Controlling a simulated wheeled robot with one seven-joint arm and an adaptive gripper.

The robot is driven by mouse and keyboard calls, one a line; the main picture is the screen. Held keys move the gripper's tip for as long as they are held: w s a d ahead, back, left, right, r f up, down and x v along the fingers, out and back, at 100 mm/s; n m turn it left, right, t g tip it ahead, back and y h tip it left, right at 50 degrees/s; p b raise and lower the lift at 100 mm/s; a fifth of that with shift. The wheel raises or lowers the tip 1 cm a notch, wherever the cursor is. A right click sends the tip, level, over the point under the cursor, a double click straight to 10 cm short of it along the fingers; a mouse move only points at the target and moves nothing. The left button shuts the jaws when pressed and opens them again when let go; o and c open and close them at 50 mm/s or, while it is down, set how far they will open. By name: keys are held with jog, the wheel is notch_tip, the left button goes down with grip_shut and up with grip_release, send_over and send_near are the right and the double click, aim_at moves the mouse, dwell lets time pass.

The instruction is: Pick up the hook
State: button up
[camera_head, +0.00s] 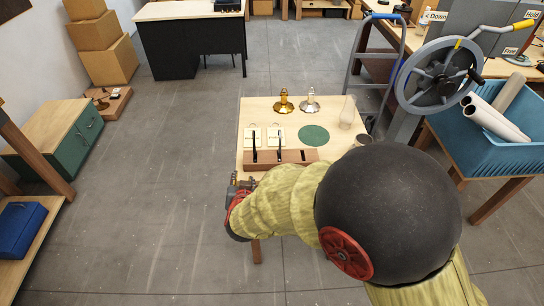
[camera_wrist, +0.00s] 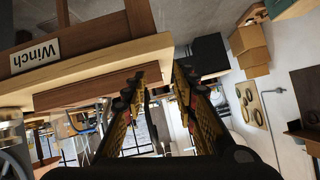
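My gripper (camera_head: 240,186) is low beside the left front edge of the work table (camera_head: 316,174). In the wrist view my gripper (camera_wrist: 172,62) shows two dark, yellow-marked fingers with a narrow gap at the tips. I see nothing held in the gap. I cannot surely pick out the hook. Two thin black upright pieces (camera_head: 254,146) stand at a brown wooden rack (camera_head: 290,156) along the table's near side, and one of them may be it. My gripper is left of and nearer than that rack, apart from it.
A brass lamp base (camera_head: 283,102), a silver lamp base (camera_head: 309,100) and a clear glass (camera_head: 347,112) stand farther back. A winch wheel (camera_head: 440,75) and blue crate (camera_head: 480,135) are right.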

aim_at(255, 152)
jog(key=w+d+b, duration=0.1)
jog(key=w, duration=0.2)
jog(key=w+d+r+t+h+b, duration=0.1)
jog(key=w, duration=0.2)
jog(key=w+d+t+b, duration=0.1)
jog(key=w+d, duration=0.1)
jog(key=w, duration=0.1)
jog(key=shift+w+d+r+m+h, duration=0.1)
jog(key=shift+w+r+m+h, duration=0.25)
jog(key=shift+r+m+h, duration=0.05)
jog(key=shift+r, duration=0.1)
jog(key=c, duration=0.3)
jog(key=c, duration=0.4)
grip_shut()
